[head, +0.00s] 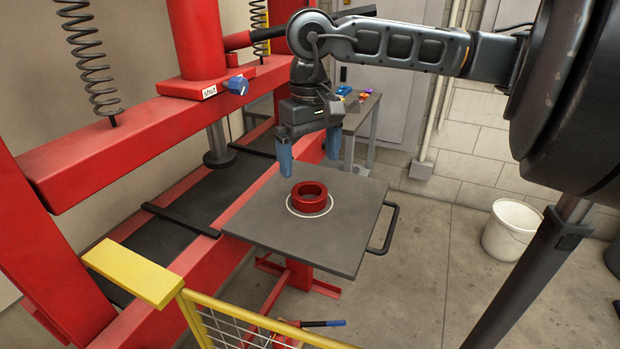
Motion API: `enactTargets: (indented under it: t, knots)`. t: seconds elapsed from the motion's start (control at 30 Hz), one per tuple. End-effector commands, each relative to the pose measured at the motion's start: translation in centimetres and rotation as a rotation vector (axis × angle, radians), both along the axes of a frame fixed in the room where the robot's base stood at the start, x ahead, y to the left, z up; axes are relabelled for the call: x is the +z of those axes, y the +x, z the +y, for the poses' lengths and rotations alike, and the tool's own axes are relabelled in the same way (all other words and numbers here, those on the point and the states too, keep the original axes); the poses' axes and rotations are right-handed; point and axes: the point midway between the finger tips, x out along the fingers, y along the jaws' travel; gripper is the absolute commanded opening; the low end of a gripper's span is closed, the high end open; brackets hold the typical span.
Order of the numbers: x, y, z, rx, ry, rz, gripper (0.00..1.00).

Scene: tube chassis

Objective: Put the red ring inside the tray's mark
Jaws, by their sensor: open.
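The red ring (310,197) lies flat on the dark grey tray (276,232). The far side of the mark is hidden behind the ring. My gripper (309,160) is above the tray's far part, pointing down, with its blue fingers apart and empty. The fingers are apart from the ring, a little above and beyond it in the picture.
A large red press frame (128,130) stands left of the tray. A yellow railing (132,273) is in front. The tray's handle (386,230) sticks out on the right. A small table (358,120) with coloured items stands behind. A white bucket (510,228) is on the floor at right.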

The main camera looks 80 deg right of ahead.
Motion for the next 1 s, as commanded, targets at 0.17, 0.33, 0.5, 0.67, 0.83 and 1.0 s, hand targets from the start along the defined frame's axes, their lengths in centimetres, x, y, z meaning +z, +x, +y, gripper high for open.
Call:
enactTargets:
  t: [0.17,0.33,0.5,0.67,0.83,1.0]
  knots:
    - [2.8,0.0,-0.1,0.001,-0.003,0.000,1.00]
    - [4.1,0.0,0.0,0.001,-0.001,0.001,1.00]
    - [4.3,0.0,0.1,0.001,0.000,0.000,1.00]
    - [4.3,0.0,0.0,0.001,0.000,0.000,1.00]
    - [4.3,0.0,0.0,0.001,0.000,0.000,1.00]
    - [4.3,0.0,0.0,0.001,0.000,0.000,1.00]
